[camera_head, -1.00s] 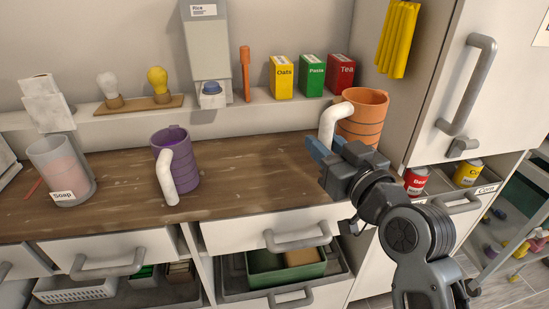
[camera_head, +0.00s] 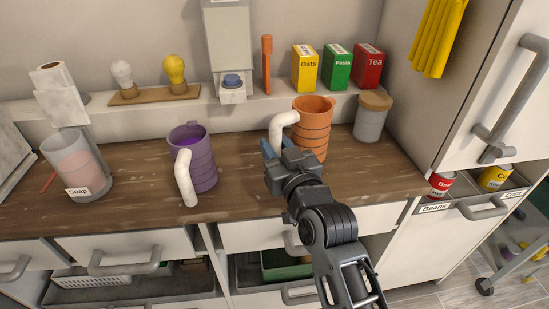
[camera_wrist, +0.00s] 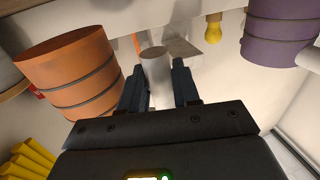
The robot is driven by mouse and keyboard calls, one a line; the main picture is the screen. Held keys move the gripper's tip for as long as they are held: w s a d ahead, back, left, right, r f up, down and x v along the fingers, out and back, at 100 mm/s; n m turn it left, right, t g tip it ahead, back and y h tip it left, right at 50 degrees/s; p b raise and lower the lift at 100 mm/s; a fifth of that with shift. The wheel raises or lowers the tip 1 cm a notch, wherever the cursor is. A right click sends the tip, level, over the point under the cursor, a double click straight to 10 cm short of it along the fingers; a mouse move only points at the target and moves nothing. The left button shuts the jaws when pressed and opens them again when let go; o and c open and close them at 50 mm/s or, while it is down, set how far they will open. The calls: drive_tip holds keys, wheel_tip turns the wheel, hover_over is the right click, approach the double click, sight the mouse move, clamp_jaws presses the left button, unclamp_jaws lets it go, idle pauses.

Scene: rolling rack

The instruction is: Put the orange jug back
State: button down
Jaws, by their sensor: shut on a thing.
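The orange jug (camera_head: 313,126) is upright over the right part of the wooden counter (camera_head: 240,198), its white handle on its left side. I cannot tell whether its base touches the counter. My gripper (camera_head: 272,149) is shut on the white handle, and the arm hides part of the jug's lower side. In the wrist view the orange jug (camera_wrist: 70,75) is at the left, and the handle stands between the two fingers of my gripper (camera_wrist: 158,88).
A purple jug (camera_head: 203,164) stands left on the counter, its handle toward the front. A lidded canister (camera_head: 371,119) stands right of the orange jug. Oats (camera_head: 305,68), Pasta (camera_head: 336,67) and Tea (camera_head: 368,67) boxes stand on the shelf behind. Counter between the jugs is clear.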

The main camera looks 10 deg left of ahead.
drive_tip(key=shift+a+f, duration=0.1)
drive_tip(key=shift+a, duration=0.1)
drive_tip(key=shift+f, duration=2)
drive_tip(key=shift+f+b, duration=0.1)
drive_tip(key=shift+b, duration=0.2)
drive_tip(key=shift+f, duration=0.1)
drive_tip(key=c, duration=0.8)
unclamp_jaws()
drive_tip(key=shift+r, duration=0.2)
drive_tip(key=b+v, duration=0.1)
drive_tip(key=v, duration=1.1)
